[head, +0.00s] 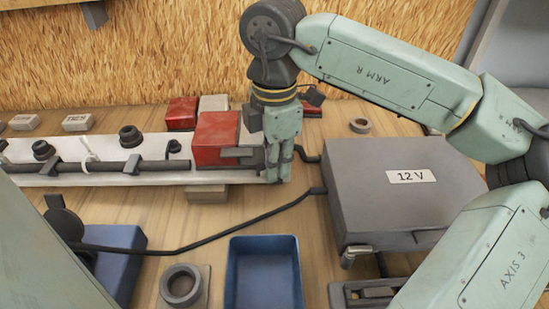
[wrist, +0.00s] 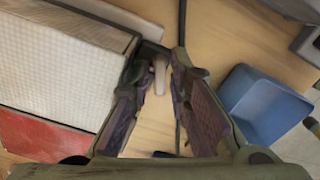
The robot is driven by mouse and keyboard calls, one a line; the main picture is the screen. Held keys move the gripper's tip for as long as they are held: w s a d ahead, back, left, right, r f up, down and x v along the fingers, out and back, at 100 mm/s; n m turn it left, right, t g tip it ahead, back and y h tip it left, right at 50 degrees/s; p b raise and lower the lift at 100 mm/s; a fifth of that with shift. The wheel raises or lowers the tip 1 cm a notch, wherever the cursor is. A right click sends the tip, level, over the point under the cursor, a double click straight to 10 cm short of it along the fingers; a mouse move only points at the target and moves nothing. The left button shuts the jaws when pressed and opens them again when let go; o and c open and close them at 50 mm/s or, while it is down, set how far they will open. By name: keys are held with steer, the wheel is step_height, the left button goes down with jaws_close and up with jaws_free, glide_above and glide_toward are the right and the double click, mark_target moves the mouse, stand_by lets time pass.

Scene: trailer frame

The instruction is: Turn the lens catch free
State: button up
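A red lens block (head: 216,138) sits at the right end of the white frame rail (head: 100,178) in the head view. A flat grey piece (head: 238,153) lies across its lower right side, close to my gripper; I cannot tell whether it is the catch. My gripper (head: 276,178) points down just right of the block. In the wrist view my gripper (wrist: 160,62) has its fingers apart, with a small pale peg (wrist: 160,76) showing between them. I cannot tell whether they touch it. A pale textured face (wrist: 60,60) and a red surface (wrist: 40,136) fill the left.
A grey 12 V box (head: 385,200) stands to the right, with a dark cable (head: 215,238) running left from it. A blue tray (head: 263,275) and a grey ring on a plate (head: 182,286) are in front. Small blocks (head: 181,113) stand behind the rail.

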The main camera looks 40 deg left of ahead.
jaws_close()
stand_by(0.5)
steer(key=shift+f+n+b, duration=0.15)
steer(key=shift+n+b, duration=0.85)
steer(key=shift+b, duration=0.05)
steer(key=n+b, duration=0.1)
steer(key=n, duration=0.1)
steer(key=shift+d+n+b, duration=0.1)
steer(key=shift+n+b, duration=0.2)
steer(key=shift+b, duration=0.1)
steer(key=n+b, duration=0.1)
steer(key=n, duration=0.3)
steer(key=shift+d+b, duration=0.1)
steer(key=shift+b, duration=0.2)
steer(key=n, duration=0.4)
steer(key=shift+r+n+b, duration=0.2)
steer(key=shift+n+b, duration=0.1)
steer(key=shift+b, duration=0.05)
